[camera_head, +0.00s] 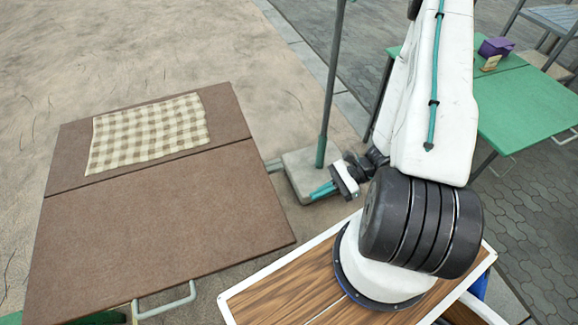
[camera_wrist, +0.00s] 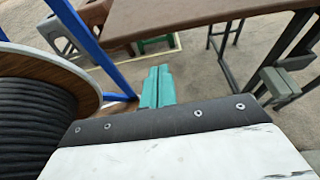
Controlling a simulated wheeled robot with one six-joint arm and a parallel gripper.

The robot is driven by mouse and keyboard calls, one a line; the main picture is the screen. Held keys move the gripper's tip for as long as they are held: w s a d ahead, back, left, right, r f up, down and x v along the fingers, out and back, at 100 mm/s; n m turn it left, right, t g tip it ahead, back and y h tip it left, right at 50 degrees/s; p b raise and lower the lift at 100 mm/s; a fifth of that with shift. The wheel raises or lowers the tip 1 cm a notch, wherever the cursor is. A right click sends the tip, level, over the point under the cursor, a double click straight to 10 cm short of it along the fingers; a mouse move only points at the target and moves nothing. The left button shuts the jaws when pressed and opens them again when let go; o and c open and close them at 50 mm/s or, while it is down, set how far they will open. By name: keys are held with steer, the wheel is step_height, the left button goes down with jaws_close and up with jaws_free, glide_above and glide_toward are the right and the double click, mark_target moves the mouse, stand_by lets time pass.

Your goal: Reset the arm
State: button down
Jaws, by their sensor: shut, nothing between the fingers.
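My arm is white with a black ribbed base, mounted on my wood-topped body, and it is folded in the head view. My gripper (camera_head: 322,191) has teal fingers and hangs low beside the arm base, to the right of the brown table (camera_head: 160,235). In the wrist view, the teal fingers of my gripper (camera_wrist: 156,88) lie side by side, shut with nothing between them. The tabletop edge also shows in the wrist view (camera_wrist: 190,12), beyond the fingers. The gripper touches nothing that I can see.
A checked cloth (camera_head: 150,132) lies on the brown table's far half. A green pole (camera_head: 331,85) rises from a pale square base (camera_head: 305,172) close to my gripper. A green table (camera_head: 520,105) at the right bears a purple box (camera_head: 495,47). Open paving lies behind.

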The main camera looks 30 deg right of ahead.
step_height(320, 180, up, 25)
steer(key=s+n+g+h, duration=0.3)
steer(key=n+g+h, duration=0.5)
steer(key=n, duration=0.5)
steer(key=s+a+r+n+t+h, duration=0.2)
steer(key=a+r+n+t+h, duration=0.1)
steer(key=r, duration=0.5)
steer(key=s+a+r+n+t+h, duration=0.2)
steer(key=a+r+n+t+h, duration=0.1)
steer(key=r, duration=0.5)
steer(key=shift+a+r+n+t, duration=0.2)
steer(key=shift+r+n+t, duration=0.1)
steer(key=shift+n, duration=0.2)
steer(key=shift+s, duration=0.2)
